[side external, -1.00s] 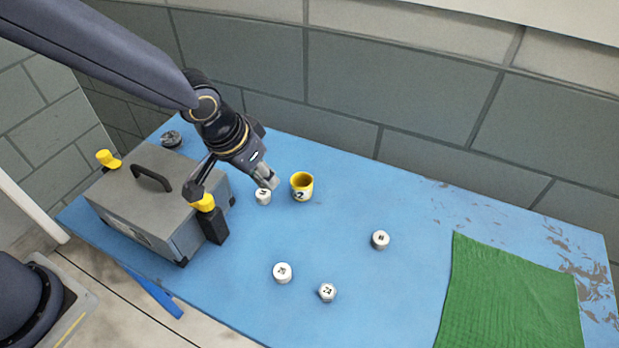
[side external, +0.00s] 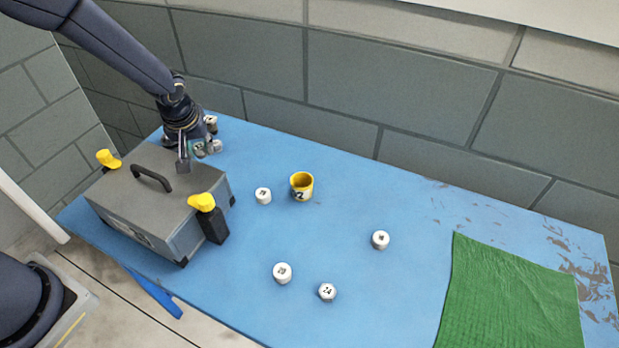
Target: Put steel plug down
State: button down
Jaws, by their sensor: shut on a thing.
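My gripper (side external: 194,157) is at the back left of the blue table, just behind and above the right rear part of the grey case. It points down and is shut on a small pale grey piece, the steel plug (side external: 201,149), which is mostly hidden between the fingers. I cannot tell whether the plug touches the surface below.
A grey case (side external: 130,204) with a black handle and yellow-topped corners stands at left. A yellow cup (side external: 302,187) and a white numbered cap (side external: 263,195) stand mid-table. More white caps (side external: 282,272) lie nearer the front. A green cloth (side external: 505,295) covers the right.

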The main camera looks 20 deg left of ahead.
jog(key=w+f, duration=0.5)
jog(key=w, duration=0.4)
send_over(246, 158)
jog(key=s, duration=0.1)
jog(key=f, duration=0.5)
jog(key=shift+s+d+f, duration=0.1)
jog(key=shift+d+f, duration=0.2)
jog(key=shift+d, duration=0.1)
jog(key=shift+f, duration=1.55)
jog(key=shift+f, duration=0.15)
jog(key=c, duration=0.8)
grip_release()
jog(key=shift+c, duration=0.2)
